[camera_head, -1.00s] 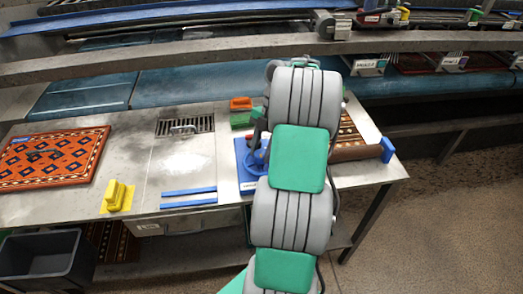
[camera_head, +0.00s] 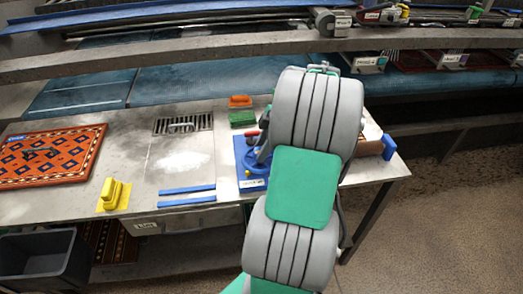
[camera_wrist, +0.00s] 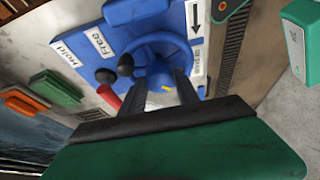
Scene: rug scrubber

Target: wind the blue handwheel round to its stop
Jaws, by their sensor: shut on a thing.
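The blue handwheel (camera_wrist: 160,52) sits on a blue base plate (camera_wrist: 118,35) in the wrist view. The plate carries labels that read Hold and Free, and one with an arrow. In the head view the handwheel (camera_head: 256,160) is partly hidden behind my arm. My gripper (camera_wrist: 168,90) reaches down to the near part of the wheel and is shut on it. The exact contact is hard to see. A small yellow mark shows between the fingers. Two black knobs (camera_wrist: 125,66) and a red handle (camera_wrist: 110,97) are just left of the wheel.
An orange block (camera_head: 240,101) and a green block (camera_head: 242,119) stand behind the plate. A patterned rug (camera_head: 50,155), a yellow tool (camera_head: 113,194) and blue strips (camera_head: 187,194) lie left on the metal table. A rolled rug (camera_head: 368,148) is right, behind my arm.

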